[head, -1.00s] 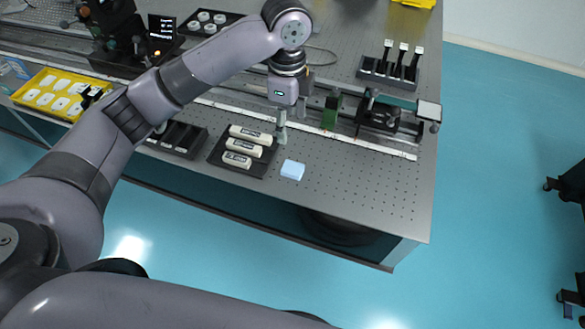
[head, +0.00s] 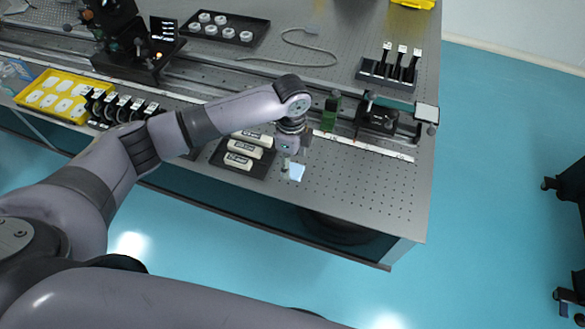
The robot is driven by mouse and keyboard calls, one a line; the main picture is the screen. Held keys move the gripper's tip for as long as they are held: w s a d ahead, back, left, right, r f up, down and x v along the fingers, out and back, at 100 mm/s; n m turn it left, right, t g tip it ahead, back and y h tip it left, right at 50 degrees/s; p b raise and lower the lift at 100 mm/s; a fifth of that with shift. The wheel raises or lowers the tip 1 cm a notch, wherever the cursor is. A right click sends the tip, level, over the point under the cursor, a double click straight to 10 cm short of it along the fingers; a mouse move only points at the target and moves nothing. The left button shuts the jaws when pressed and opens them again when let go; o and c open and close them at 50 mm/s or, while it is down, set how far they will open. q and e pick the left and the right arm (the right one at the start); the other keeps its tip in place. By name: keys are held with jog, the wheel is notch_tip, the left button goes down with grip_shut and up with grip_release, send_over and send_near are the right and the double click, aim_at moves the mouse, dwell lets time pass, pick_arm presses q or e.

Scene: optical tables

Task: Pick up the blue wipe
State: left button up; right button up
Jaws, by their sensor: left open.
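The blue wipe (head: 297,172) is a small pale blue folded pad lying flat on the perforated optical table (head: 350,190), near its front edge. My left gripper (head: 287,165) points down over the wipe's left side and hides part of it. Its jaws are open. I cannot tell from this view whether the fingertips touch the wipe. My right gripper is out of view.
A dark tray (head: 227,165) with white labelled bars is just left of the wipe. Behind, a rail carries a green part (head: 330,112) and a dark mount (head: 378,117). The table right of the wipe is clear.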

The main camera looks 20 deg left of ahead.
aim_at(292, 169)
pick_arm(q)
jog(key=shift+d+f, duration=0.15)
jog(key=shift+f, duration=1.4)
jog(key=shift+c, duration=0.2)
jog(key=c, duration=0.8)
